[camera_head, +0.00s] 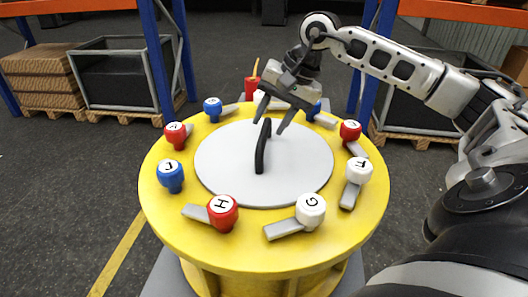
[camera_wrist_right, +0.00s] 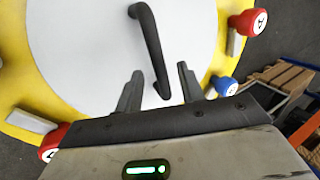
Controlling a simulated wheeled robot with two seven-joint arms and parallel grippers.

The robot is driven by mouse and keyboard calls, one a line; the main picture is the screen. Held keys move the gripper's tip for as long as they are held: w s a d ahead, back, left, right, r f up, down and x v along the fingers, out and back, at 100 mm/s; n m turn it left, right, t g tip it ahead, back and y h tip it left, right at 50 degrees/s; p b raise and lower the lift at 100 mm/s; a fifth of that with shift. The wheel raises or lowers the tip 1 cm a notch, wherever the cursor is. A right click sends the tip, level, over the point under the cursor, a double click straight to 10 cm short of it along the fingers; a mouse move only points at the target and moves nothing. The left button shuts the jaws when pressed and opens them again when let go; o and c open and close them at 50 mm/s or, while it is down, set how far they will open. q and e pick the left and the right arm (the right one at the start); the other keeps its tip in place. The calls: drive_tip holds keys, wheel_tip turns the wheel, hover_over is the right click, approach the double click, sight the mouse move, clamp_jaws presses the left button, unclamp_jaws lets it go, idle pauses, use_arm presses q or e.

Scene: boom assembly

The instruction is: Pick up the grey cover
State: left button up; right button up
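The grey cover (camera_head: 215,165) is a round flat disc lying on top of the yellow round table. The cover (camera_wrist_right: 85,55) also fills much of that view. My left gripper does not show.
The yellow table (camera_head: 165,222) carries several red, blue and white lettered knobs with grey levers around the cover, such as the white G knob (camera_head: 310,210) and red H knob (camera_head: 222,212). A red part with a yellow stick (camera_head: 252,88) stands at the far edge. Crates and shelving stand behind.

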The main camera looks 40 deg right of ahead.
sight(264, 130)
drive_tip(key=x, duration=0.4)
drive_tip(key=shift+a+f+p, duration=0.1)
drive_tip(key=shift+f+p, duration=0.1)
drive_tip(key=shift+p, duration=0.15)
clamp_jaws()
idle(1.0)
drive_tip(key=shift+w+r, duration=0.15)
drive_tip(key=shift+r, duration=0.15)
